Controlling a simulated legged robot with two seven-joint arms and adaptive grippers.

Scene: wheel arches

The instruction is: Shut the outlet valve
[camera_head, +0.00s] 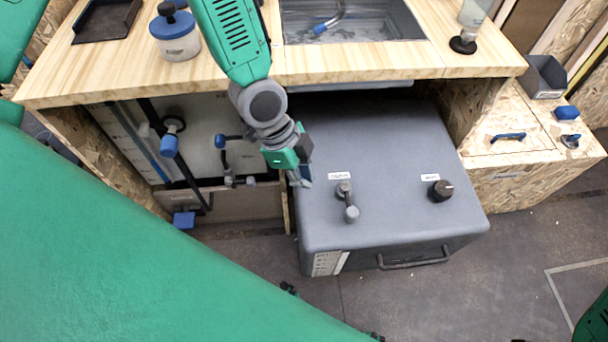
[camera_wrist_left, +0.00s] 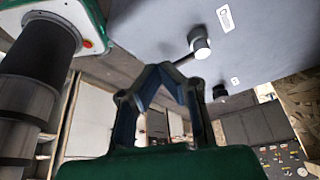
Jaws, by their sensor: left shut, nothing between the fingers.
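A grey cabinet (camera_head: 385,130) under the bench has a lever valve (camera_head: 348,202) on its top, left of centre, with its handle pointing toward the front edge. A small white label lies behind the lever, too small to read surely. The lever also shows in the left wrist view (camera_wrist_left: 196,45), ahead of the fingers and apart from them. A dark round knob (camera_head: 441,190) with its own label is on the cabinet's right; it is also in the wrist view (camera_wrist_left: 220,92). My left gripper (camera_head: 303,183) is shut and empty, beside the lever on its left. My right gripper is not in view.
The wooden bench (camera_head: 345,66) overhangs the cabinet's back. Blue-handled pipe fittings (camera_head: 169,146) stand in the open bay at left. A handle bar (camera_head: 413,260) is on the cabinet's front. The cabinet top between lever and knob is clear.

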